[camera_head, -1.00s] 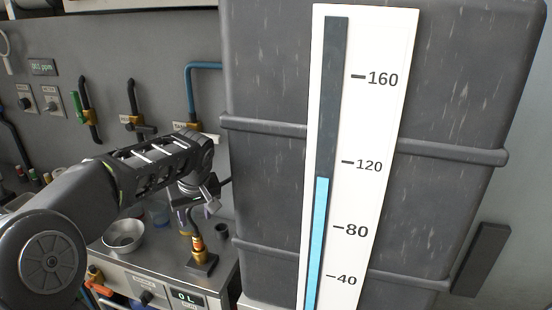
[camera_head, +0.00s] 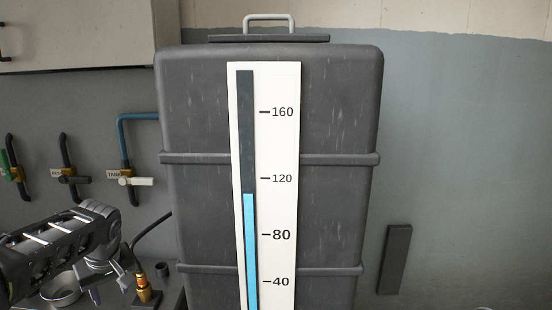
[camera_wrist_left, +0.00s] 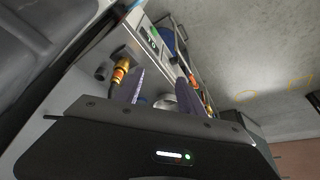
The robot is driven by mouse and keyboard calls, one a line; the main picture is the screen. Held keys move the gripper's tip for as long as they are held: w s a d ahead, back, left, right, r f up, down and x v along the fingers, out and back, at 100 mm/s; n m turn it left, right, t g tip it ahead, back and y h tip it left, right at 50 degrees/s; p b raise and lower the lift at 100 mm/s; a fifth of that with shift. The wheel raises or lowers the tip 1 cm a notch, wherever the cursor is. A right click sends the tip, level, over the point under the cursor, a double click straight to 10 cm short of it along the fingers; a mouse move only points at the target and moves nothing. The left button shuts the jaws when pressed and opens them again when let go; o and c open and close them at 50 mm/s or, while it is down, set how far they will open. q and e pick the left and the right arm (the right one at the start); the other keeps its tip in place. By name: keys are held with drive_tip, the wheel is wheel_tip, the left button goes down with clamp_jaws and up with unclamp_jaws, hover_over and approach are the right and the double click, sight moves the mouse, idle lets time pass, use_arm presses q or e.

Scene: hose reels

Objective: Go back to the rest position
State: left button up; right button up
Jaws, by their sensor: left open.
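My left arm comes in from the lower left in the head view. Its gripper (camera_head: 124,277) is over the bench, near a brass hose fitting (camera_head: 141,282), and only partly shows. In the left wrist view the two fingers of my left gripper (camera_wrist_left: 161,86) are apart with nothing held between them. The brass fitting also shows there (camera_wrist_left: 121,70), just left of the fingers. My right gripper is in neither view.
A large dark grey tank (camera_head: 330,120) with a white level gauge (camera_head: 283,150) stands right of my left arm. Its blue column reads between 80 and 120. Several wall valves, one with a blue pipe (camera_head: 122,130), are behind. A dark panel (camera_head: 394,260) leans at right.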

use_arm(q)
drive_tip(key=w+d+f+m+t+h, duration=0.3)
drive_tip(key=w+d+f+m, duration=0.3)
drive_tip(key=d, duration=0.3)
drive_tip(key=s+d+f+m+h, duration=0.2)
drive_tip(key=s+d+f+h, duration=0.15)
drive_tip(key=d+f, duration=1.15)
drive_tip(key=s+d+f+g, duration=0.1)
drive_tip(key=s+d+f, duration=0.2)
drive_tip(key=s+f, duration=0.3)
drive_tip(key=s+d+f+g, duration=0.2)
drive_tip(key=s+f, duration=0.5)
drive_tip(key=s, duration=0.5)
drive_tip(key=s+d+f+g, duration=0.2)
drive_tip(key=s+f, duration=0.4)
drive_tip(key=s, duration=0.4)
drive_tip(key=shift+d+f+n+h, duration=0.3)
drive_tip(key=shift+d+h, duration=0.15)
drive_tip(key=shift+d, duration=0.35)
drive_tip(key=shift+c, duration=0.3)
